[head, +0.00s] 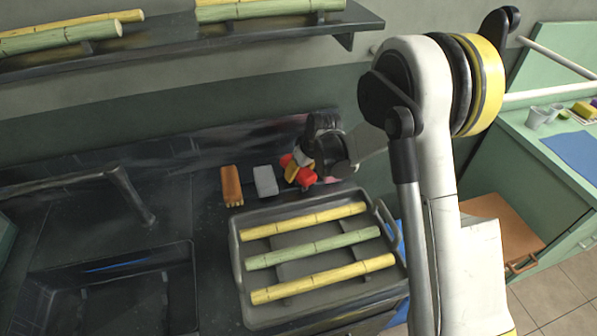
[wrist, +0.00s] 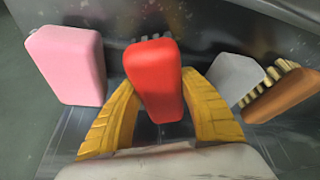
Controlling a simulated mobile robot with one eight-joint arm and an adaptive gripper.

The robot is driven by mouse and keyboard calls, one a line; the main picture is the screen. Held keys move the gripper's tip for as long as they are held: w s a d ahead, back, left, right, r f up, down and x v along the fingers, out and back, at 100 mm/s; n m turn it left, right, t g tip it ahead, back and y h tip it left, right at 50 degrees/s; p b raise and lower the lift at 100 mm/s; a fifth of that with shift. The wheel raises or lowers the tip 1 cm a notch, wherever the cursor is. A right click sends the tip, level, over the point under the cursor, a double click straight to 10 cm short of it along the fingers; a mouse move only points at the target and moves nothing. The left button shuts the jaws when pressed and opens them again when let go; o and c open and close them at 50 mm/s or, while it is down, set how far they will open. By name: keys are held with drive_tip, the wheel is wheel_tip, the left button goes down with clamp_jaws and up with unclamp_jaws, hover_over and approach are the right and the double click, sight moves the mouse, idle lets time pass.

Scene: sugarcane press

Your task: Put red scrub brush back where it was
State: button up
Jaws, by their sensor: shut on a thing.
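The red scrub brush (wrist: 154,78) is between the two yellow fingers of my gripper (wrist: 160,105) in the wrist view, with its bristles partly showing behind it. My gripper is shut on it. In the head view the red brush (head: 306,178) shows at my gripper (head: 297,172), just behind the tray and right of the grey block. Whether the brush touches the counter I cannot tell.
A grey block (head: 265,181) and an orange-brown brush (head: 231,186) stand to the left. A pink block (wrist: 70,65) stands on the other side. The tray (head: 243,295) with cane pieces lies in front. A sink (head: 110,300) is at left, a shelf (head: 170,50) above.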

drive_tip(key=o, duration=1.2)
drive_tip(key=shift+c, duration=0.2)
drive_tip(key=shift+r, duration=0.1)
drive_tip(key=shift+r+p, duration=0.25)
drive_tip(key=shift+p, duration=0.1)
drive_tip(key=s+d+r+m+p, duration=0.1)
drive_tip(key=s+d+r, duration=0.2)
drive_tip(key=s+r, duration=0.35)
drive_tip(key=s+d+r+m+t+h+p, duration=0.1)
drive_tip(key=s+d+r+p, duration=0.2)
drive_tip(key=r, duration=0.7)
drive_tip(key=s+d+r+m, duration=0.1)
drive_tip(key=s+d+r, duration=0.1)
drive_tip(key=s+r, duration=0.5)
drive_tip(key=s+d+r+m+t, duration=0.1)
drive_tip(key=s+d+m, duration=0.1)
drive_tip(key=s, duration=0.5)
drive_tip(key=s+d+r+m+t+h, duration=0.1)
drive_tip(key=s+d+r, duration=0.1)
drive_tip(key=s, duration=0.5)
drive_tip(key=shift+s+d+m+h, duration=0.3)
drive_tip(key=shift+s+d+m, duration=0.1)
drive_tip(key=shift+d, duration=0.4)
